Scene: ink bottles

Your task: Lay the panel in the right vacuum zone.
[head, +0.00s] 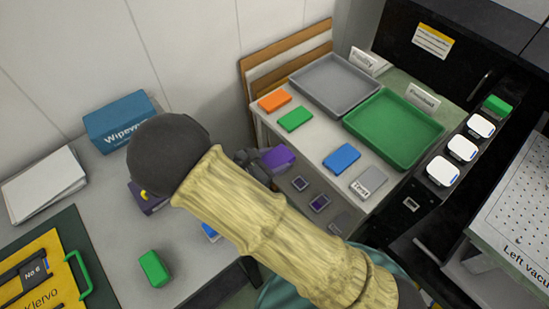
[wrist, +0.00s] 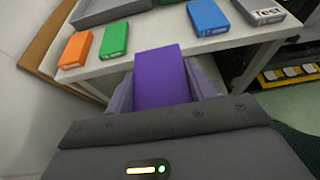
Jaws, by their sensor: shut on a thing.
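My gripper (head: 264,160) is shut on a purple block (head: 281,157), just off the near side of a white table (head: 325,140). In the wrist view the purple block (wrist: 160,76) sits between the two fingers of my gripper (wrist: 162,92). A white perforated plate (head: 520,205) marked "Left vacu…" is cut off at the right edge of the head view. No right vacuum zone shows, and I cannot make out a thing that is clearly the panel.
The white table holds orange (head: 274,101), green (head: 295,119), blue (head: 341,158) and grey "Test" (head: 369,181) blocks, a grey tray (head: 322,107) and a green tray (head: 430,157). Several white-topped units (head: 462,148) stand right. A grey desk (head: 100,180) at left holds a Wipe box (head: 118,121).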

